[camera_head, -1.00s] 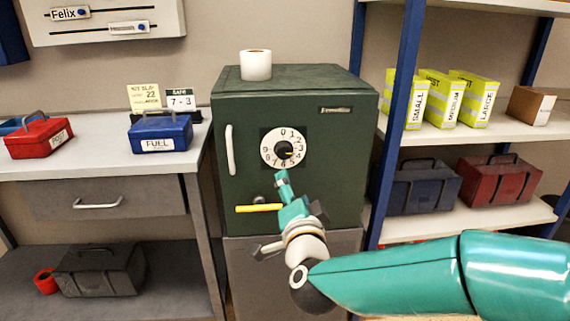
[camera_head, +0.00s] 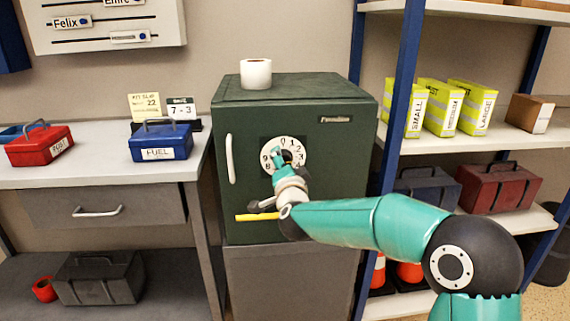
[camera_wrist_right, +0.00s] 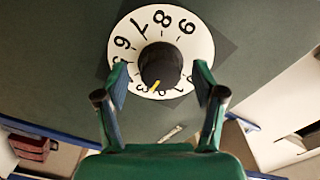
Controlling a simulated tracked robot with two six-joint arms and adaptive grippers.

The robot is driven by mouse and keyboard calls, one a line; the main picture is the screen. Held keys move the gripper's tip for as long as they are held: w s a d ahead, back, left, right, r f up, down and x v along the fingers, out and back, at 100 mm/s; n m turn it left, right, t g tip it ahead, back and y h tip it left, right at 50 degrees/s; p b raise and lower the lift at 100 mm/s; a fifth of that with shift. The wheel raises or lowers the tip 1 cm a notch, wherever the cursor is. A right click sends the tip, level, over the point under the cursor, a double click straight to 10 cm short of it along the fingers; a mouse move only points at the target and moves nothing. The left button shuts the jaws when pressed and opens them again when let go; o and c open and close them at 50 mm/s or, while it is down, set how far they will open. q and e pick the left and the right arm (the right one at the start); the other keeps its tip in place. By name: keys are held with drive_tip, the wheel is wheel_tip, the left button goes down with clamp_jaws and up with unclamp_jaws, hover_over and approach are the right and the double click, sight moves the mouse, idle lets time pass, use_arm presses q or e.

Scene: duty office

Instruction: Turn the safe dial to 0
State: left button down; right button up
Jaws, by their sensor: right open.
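The dark green safe (camera_head: 335,180) stands in the middle of the head view. Its white numbered dial (camera_head: 268,158) is partly hidden by my right gripper (camera_head: 285,160), which is in front of it. In the wrist view the dial (camera_wrist_right: 195,50) has a dark round knob (camera_wrist_right: 160,63) with a yellow mark pointing to the lower edge, near what looks like the 3. The right gripper (camera_wrist_right: 160,82) is open, with one finger on each side of the knob. I see gaps between fingers and knob. My left gripper is not in view.
A yellow lever (camera_head: 262,217) and a white handle (camera_head: 231,155) are on the safe door. A paper roll (camera_head: 256,74) stands on top. A table with a blue box (camera_head: 160,140) is at left. A shelf with a blue post (camera_head: 402,90) stands close at right.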

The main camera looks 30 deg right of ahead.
drive_tip(key=shift+w, duration=0.1)
drive_tip(key=c, duration=1.1)
drive_tip(key=shift+c, duration=0.2)
drive_tip(key=shift+n+p, duration=0.3)
drive_tip(key=shift+n, duration=0.1)
drive_tip(key=n+p, duration=0.7)
drive_tip(key=n, duration=1)
drive_tip(key=shift+p, duration=0.3)
drive_tip(key=shift+a+f, duration=0.1)
